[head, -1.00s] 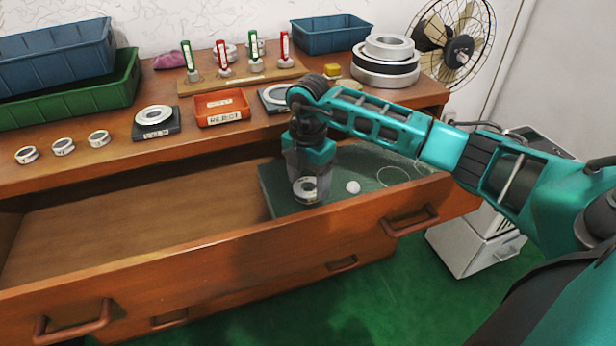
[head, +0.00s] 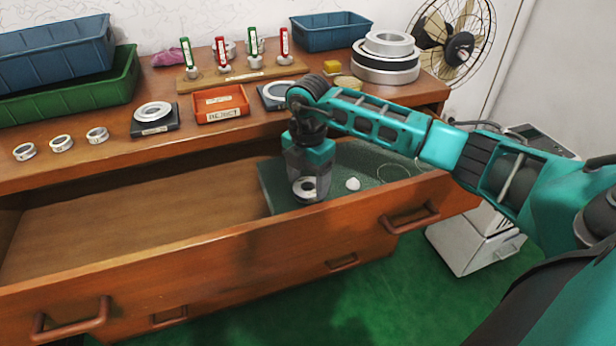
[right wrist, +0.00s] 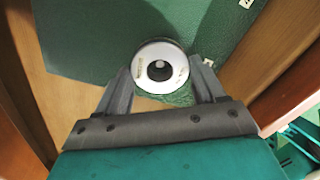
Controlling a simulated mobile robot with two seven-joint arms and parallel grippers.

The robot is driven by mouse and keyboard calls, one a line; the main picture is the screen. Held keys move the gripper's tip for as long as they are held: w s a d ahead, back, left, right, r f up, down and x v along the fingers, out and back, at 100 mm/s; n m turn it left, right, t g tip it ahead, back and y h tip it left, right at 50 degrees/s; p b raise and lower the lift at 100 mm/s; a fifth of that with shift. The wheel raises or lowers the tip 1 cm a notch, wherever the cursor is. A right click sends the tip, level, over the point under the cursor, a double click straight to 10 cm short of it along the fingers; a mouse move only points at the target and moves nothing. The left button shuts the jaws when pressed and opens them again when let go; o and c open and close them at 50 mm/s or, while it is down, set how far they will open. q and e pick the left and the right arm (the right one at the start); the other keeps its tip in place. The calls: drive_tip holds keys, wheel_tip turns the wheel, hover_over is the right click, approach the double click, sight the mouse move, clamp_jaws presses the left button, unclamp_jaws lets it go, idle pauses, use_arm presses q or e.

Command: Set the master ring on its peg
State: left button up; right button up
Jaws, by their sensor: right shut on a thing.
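My right gripper (head: 306,186) points down into the open drawer, over the left part of the green mat. It is shut on the master ring (right wrist: 160,68), a pale metal ring with small markings, which also shows at the fingertips in the head view (head: 308,188). Through the ring's dark hole in the right wrist view, a small light round thing shows, perhaps a peg top. I cannot tell whether the ring is around it or above it. A small white knob (head: 353,184) stands on the green mat (head: 282,196) right of the gripper. My left gripper is not in view.
The drawer's front wall (head: 235,246) rises close in front of the gripper. The drawer's left half is bare. On the bench stand small rings (head: 61,144), a red reject tray (head: 221,103), a gauge stand (head: 240,78) and stacked large rings (head: 386,62).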

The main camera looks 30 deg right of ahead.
drive_tip(key=shift+f+b, duration=0.45)
drive_tip(key=shift+f, duration=0.3)
drive_tip(key=o, duration=1.4)
drive_tip(key=shift+c, duration=0.2)
wheel_tip(320, 180, up, 13)
drive_tip(key=p, duration=0.3)
drive_tip(key=shift+s, duration=0.15)
